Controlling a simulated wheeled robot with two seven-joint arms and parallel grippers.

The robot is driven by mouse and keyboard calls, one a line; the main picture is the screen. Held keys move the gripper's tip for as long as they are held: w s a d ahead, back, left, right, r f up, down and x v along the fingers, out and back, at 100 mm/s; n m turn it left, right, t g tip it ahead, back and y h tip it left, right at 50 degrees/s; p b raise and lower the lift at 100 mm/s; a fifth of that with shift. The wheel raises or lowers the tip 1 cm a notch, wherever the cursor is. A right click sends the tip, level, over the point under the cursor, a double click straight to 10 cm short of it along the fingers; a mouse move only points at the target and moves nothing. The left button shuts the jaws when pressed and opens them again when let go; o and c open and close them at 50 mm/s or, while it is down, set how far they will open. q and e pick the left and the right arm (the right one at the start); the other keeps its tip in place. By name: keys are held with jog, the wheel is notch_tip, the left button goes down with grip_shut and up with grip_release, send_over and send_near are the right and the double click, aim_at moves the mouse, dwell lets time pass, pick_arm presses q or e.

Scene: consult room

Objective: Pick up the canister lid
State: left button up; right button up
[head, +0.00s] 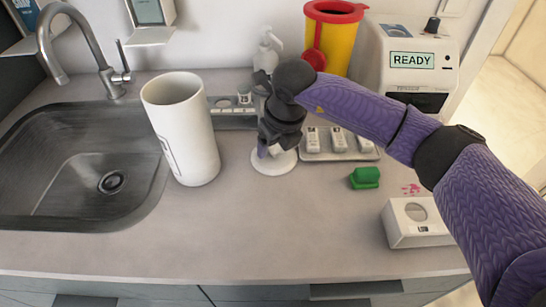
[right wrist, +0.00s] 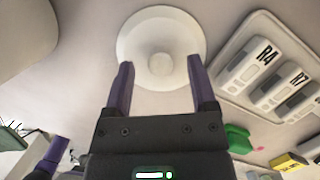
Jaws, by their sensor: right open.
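The canister lid (head: 268,185) is a white disc with a round knob, lying flat on the counter to the right of the tall white canister (head: 182,125). In the right wrist view the lid (right wrist: 160,20) shows its knob in the middle. My right gripper (head: 273,152) is over the lid, pointing down, and hides part of it. In the right wrist view its open fingers (right wrist: 160,63) appear on either side of the knob, holding nothing. I cannot tell how far the fingertips are above the disc.
A tray of labelled blocks (head: 340,157) lies close right of the lid. A green object (head: 365,178) and a white box (head: 415,225) are further right. A soap bottle (head: 267,50) and yellow bin (head: 335,40) stand behind. The sink (head: 70,170) is left.

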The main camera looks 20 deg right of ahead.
jog(key=shift+w+f, duration=0.1)
jog(key=shift+f, duration=0.35)
jog(key=shift+r, duration=0.15)
grip_shut()
